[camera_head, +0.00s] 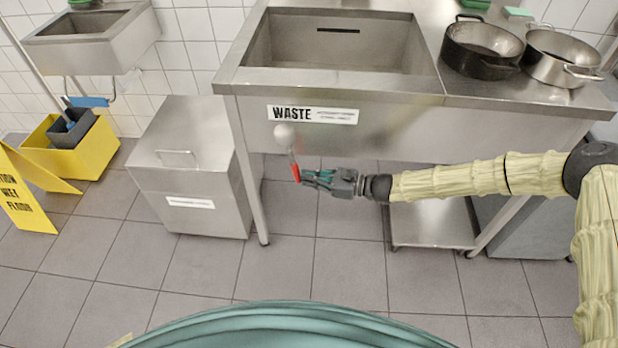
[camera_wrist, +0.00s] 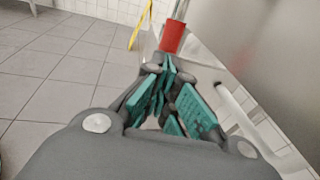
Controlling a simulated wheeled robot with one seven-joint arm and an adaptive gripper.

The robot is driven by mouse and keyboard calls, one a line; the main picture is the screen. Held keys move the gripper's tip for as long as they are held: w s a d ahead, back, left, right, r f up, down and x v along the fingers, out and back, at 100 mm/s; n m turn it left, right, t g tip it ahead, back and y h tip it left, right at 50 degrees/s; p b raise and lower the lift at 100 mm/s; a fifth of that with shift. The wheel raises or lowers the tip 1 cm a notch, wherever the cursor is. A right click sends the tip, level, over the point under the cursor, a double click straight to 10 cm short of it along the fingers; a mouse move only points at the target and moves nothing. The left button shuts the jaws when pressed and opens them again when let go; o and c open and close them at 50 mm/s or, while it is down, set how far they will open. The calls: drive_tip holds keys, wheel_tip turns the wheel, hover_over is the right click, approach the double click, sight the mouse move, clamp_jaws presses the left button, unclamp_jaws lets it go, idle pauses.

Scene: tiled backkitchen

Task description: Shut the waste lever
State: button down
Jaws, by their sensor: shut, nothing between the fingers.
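The waste lever is a thin rod with a red grip (camera_head: 295,172) and a pale round knob or mount (camera_head: 284,134) at its upper end. It hangs below the WASTE label (camera_head: 292,114) on the front of the steel sink (camera_head: 252,83), its red end tilted slightly to the right. My gripper (camera_head: 306,180) is shut and empty, with its fingertips just right of the red grip. In the wrist view the red grip (camera_wrist: 172,38) is just beyond the teal fingertips (camera_wrist: 168,68); I cannot tell whether they touch.
A lidded steel bin (camera_head: 190,165) stands left of the sink, beside a sink leg (camera_head: 250,175). Two pots, one dark (camera_head: 480,50) and one steel (camera_head: 560,58), sit on the right counter. A yellow bucket (camera_head: 92,150) and wet-floor sign (camera_head: 25,195) stand far left. Floor in front is clear.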

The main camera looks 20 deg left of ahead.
drive_tip(key=d+r, duration=0.2)
drive_tip(key=d, duration=1.1)
drive_tip(key=shift+w+d, duration=0.3)
drive_tip(key=shift+w, duration=0.1)
drive_tip(key=s+d+f+n+g+h+p, duration=0.2)
drive_tip(key=s+d+f+n+h, duration=0.4)
drive_tip(key=s, duration=0.7)
drive_tip(key=s+d+f+n+g+h+p, duration=0.1)
drive_tip(key=s+f+h+p, duration=0.25)
drive_tip(key=s+f, duration=0.65)
drive_tip(key=s+d+r+n+t+h+p, duration=0.15)
drive_tip(key=s+d+n+h, duration=0.25)
drive_tip(key=s+d, duration=0.65)
drive_tip(key=s+d+r+n+t+h+p, duration=0.2)
drive_tip(key=d+r+n, duration=0.3)
drive_tip(key=d+r, duration=0.3)
drive_tip(key=s+d+h+p, duration=0.1)
drive_tip(key=d, duration=0.3)
drive_tip(key=shift+s+d+n, duration=0.15)
drive_tip(key=shift+s+n, duration=0.2)
drive_tip(key=shift+n, duration=0.05)
